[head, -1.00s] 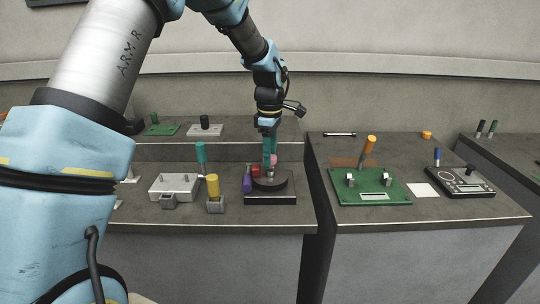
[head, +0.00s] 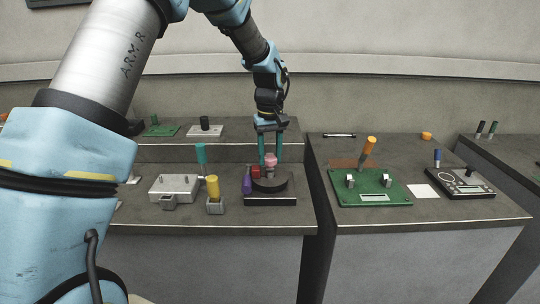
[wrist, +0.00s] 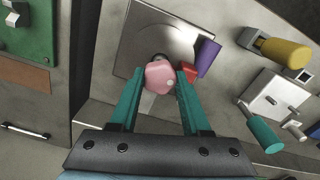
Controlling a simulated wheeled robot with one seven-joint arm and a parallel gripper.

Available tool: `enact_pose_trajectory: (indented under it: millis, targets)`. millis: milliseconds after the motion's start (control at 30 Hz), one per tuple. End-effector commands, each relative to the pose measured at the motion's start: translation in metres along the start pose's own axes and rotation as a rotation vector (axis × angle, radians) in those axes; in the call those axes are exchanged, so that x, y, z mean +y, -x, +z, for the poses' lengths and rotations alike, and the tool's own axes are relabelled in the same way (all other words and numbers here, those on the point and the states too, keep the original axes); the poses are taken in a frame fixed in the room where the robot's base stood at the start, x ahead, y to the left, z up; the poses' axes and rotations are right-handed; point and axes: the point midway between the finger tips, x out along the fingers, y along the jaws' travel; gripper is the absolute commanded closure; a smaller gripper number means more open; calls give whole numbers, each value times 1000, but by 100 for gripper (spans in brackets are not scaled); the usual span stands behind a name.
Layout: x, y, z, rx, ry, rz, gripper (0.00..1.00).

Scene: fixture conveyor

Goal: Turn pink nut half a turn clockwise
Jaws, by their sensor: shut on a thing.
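The pink nut (head: 271,158) stands above a dark round base on a square plate (head: 270,201) on the middle bench. In the wrist view the pink nut (wrist: 160,76) looks like a rounded lobed knob, centred between the fingers. My gripper (head: 271,164) points straight down with one teal finger on each side of the nut. In the wrist view my gripper (wrist: 160,72) is shut on the nut, its fingertips at the nut's sides. The nut's underside is hidden.
Close to the base stand a red piece (head: 256,170) and a purple piece (head: 247,182). To the left are a yellow-handled fixture (head: 213,188) and a grey box (head: 174,186) near a teal handle (head: 201,153). A green board (head: 370,190) lies on the right bench.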

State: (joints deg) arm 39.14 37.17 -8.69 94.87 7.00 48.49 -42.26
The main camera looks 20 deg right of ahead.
Motion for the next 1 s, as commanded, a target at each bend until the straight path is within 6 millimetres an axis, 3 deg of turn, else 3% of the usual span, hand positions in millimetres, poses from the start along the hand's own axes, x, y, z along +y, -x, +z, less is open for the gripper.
enact_pose_trajectory:
  millis: [1000]
  targets:
    - [0, 2, 0, 1, -965, 0, 100]
